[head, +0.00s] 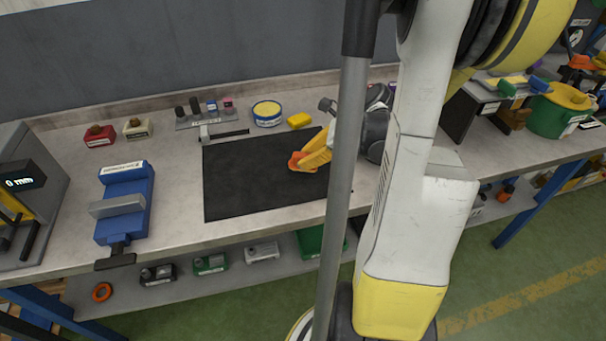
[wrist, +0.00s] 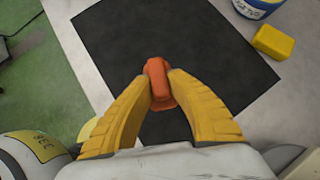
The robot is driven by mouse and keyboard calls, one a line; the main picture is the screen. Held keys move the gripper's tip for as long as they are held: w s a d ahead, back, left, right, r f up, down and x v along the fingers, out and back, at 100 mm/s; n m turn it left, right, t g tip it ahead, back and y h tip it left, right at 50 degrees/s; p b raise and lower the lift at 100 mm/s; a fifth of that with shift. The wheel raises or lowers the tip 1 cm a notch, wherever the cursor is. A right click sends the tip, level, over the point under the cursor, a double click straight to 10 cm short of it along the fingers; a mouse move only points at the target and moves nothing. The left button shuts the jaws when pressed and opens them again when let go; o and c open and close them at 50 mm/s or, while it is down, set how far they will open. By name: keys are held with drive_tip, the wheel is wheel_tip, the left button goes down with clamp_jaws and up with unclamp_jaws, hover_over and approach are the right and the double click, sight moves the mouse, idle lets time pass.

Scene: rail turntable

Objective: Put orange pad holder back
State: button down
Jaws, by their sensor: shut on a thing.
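The orange pad holder (wrist: 157,78) is between the two yellow fingertips of my gripper (wrist: 160,84) in the wrist view. The gripper is shut on it. In the head view my gripper (head: 300,160) is over the right part of the black mat (head: 245,180), and a little orange of the pad holder (head: 295,161) shows at the fingertips. I cannot tell whether the holder touches the mat. The mat also fills much of the wrist view (wrist: 215,45).
Red (head: 99,136) and cream (head: 137,128) small holders sit at the back left. The mat's left part is clear.

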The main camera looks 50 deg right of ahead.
sight(304, 178)
drive_tip(key=shift+w+a+f, duration=0.2)
drive_tip(key=shift+w+f, duration=0.05)
drive_tip(key=shift+w, duration=0.05)
drive_tip(key=shift+f, duration=0.2)
drive_tip(key=shift+f+b, duration=1.05)
drive_tip(key=shift+f, duration=0.7)
drive_tip(key=shift+f, duration=0.15)
drive_tip(key=c, duration=1.4)
unclamp_jaws()
